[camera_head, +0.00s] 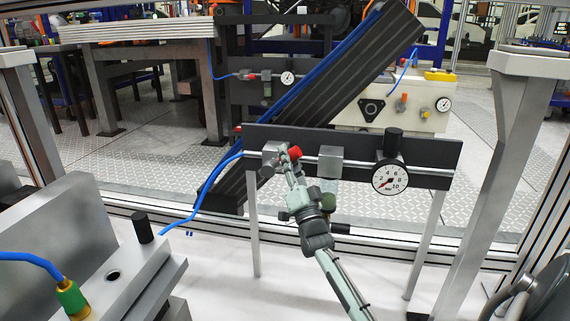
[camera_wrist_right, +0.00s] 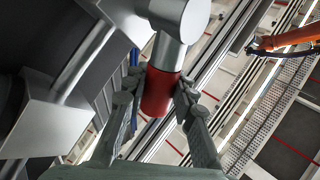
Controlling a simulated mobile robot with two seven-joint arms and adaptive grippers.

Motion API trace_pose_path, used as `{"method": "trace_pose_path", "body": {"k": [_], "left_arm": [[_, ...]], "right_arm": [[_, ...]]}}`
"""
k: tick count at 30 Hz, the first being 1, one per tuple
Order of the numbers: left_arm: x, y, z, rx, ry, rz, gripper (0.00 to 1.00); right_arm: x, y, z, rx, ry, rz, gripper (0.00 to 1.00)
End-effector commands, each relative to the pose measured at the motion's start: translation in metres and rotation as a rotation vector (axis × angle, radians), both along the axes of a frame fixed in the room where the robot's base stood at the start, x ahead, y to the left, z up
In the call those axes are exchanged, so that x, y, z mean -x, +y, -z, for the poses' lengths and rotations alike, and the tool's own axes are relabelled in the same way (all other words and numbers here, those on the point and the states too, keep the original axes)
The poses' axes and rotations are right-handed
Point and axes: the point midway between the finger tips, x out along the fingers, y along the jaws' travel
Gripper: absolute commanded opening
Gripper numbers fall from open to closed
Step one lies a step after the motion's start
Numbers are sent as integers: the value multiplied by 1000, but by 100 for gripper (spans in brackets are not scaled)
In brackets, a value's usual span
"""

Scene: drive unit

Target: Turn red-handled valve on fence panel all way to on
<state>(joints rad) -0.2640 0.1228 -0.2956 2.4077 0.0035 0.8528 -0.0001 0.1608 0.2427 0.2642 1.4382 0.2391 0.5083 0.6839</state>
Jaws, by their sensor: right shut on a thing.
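The red-handled valve (camera_head: 294,153) is on the dark fence panel (camera_head: 345,143), left of the gauge, and its red tip shows just above my right gripper. My right gripper (camera_head: 289,167) reaches up to it from below. In the right wrist view, the red handle (camera_wrist_right: 160,92) is between the two fingers of my right gripper (camera_wrist_right: 158,98), which are closed on its sides. The handle joins a silver stem and a rounded metal valve body (camera_wrist_right: 178,15) above. Part of the valve is hidden by the gripper in the head view. My left gripper is not in view.
A round pressure gauge (camera_head: 390,177) and a grey block (camera_head: 331,161) sit along the panel's pipe to the right. A blue hose (camera_head: 207,188) runs to the panel's left end. A grey metal fixture (camera_head: 125,265) fills the lower left.

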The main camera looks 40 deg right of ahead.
Motion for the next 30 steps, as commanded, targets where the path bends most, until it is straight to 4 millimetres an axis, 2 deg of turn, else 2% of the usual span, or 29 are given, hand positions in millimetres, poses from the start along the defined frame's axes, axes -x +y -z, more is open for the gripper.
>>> {"method": "trace_pose_path", "body": {"k": [1,3,18,30], "left_arm": [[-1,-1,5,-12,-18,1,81],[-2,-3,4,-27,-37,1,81],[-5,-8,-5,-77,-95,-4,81],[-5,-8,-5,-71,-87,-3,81]], "right_arm": [[1,-1,9,-27,-31,1,0],[2,-3,12,-67,-76,1,0],[-1,-8,31,-333,-388,1,0],[8,-8,41,-426,-498,0,0]]}}
